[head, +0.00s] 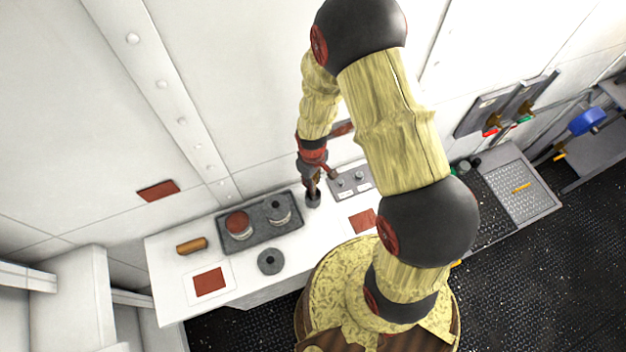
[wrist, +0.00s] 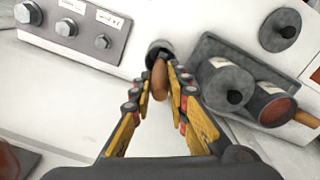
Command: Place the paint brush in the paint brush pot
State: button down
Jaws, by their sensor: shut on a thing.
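The paint brush shows as a brown wooden handle (wrist: 160,76) between the fingers in the wrist view. My gripper (wrist: 160,88) is shut on it. In the head view my gripper (head: 312,180) points down at the worktop, just over the small dark pot. The pot (head: 313,200) stands upright to the right of the tray. In the wrist view the pot's dark round rim (wrist: 158,46) shows right beyond the fingertips, lined up with the brush. The brush's far end is hidden, so I cannot tell how far it is inside the pot.
A dark tray (head: 288,238) with two cans stands left of the pot. A grey box with knobs (head: 350,184) stands close on its right. A grey disc (head: 270,262), a brown cylinder (head: 191,245) and a red square (head: 209,282) lie on the white worktop (head: 168,287).

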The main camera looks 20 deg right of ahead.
jog(key=shift+f, duration=0.15)
jog(key=c, duration=1.7)
grip_release()
notch_tip(320, 180, up, 12)
jog(key=shift+r+b, duration=0.1)
jog(key=shift+b, duration=0.8)
jog(key=s+r+m+t, duration=0.1)
jog(key=s+r, duration=0.3)
jog(key=r, duration=0.5)
jog(key=s+r+m+t, duration=0.2)
jog(key=s+r, duration=0.3)
jog(key=r, duration=0.5)
jog(key=s+r+m+t, duration=0.2)
jog(key=s+r, duration=0.3)
jog(key=r, duration=0.5)
jog(key=shift+t, duration=0.3)
